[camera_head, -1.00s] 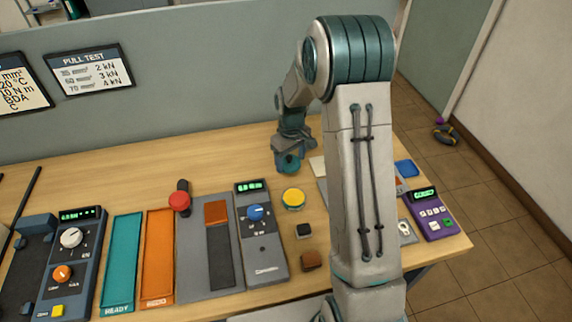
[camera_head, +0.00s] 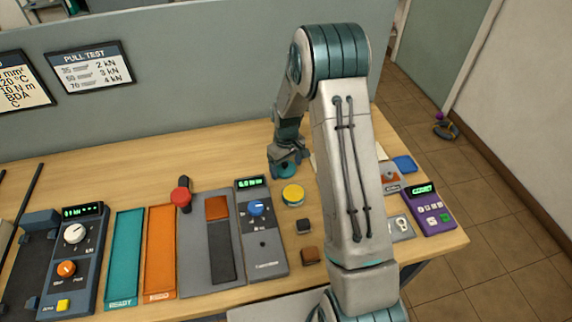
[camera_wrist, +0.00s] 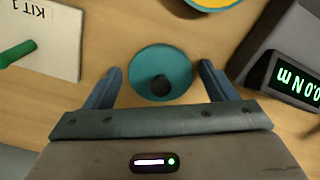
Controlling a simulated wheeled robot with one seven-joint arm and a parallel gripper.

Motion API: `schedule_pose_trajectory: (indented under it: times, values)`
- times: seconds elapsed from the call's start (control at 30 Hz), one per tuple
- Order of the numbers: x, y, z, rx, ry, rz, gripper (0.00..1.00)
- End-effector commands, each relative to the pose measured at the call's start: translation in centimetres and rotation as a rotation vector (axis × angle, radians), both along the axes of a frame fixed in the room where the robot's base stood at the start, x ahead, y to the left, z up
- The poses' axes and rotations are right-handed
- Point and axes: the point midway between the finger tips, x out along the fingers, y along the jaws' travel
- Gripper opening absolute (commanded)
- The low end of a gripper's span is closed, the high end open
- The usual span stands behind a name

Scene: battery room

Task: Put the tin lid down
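The tin lid (camera_wrist: 143,75) is a round teal disc with a dark knob in its middle. In the wrist view it sits flat between the fingers of my gripper (camera_wrist: 160,70), with a strip of wood showing on each side. My gripper is open around it, not touching its rim. In the head view the lid (camera_head: 284,171) is below my gripper at the back of the table and appears to rest on the wood. The round tin (camera_head: 293,195), yellow on top, stands nearby to the front right; its teal rim shows in the wrist view.
A grey meter (camera_head: 262,232) stands in front of the lid. A white KIT 1 card (camera_wrist: 50,40) with a green rod lies near the lid. Dark and brown blocks (camera_head: 310,256) lie before the tin. A grey partition (camera_head: 200,100) rises behind the table.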

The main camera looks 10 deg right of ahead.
Motion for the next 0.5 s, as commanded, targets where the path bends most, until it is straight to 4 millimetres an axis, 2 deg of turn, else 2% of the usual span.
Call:
schedule_pose_trajectory:
  times: [0.33,0.5]
  values:
    - [0.0,0.0,0.2,0.000,0.000,0.000,0.90]
    - [0.1,0.0,1.4,0.000,-0.003,0.000,0.90]
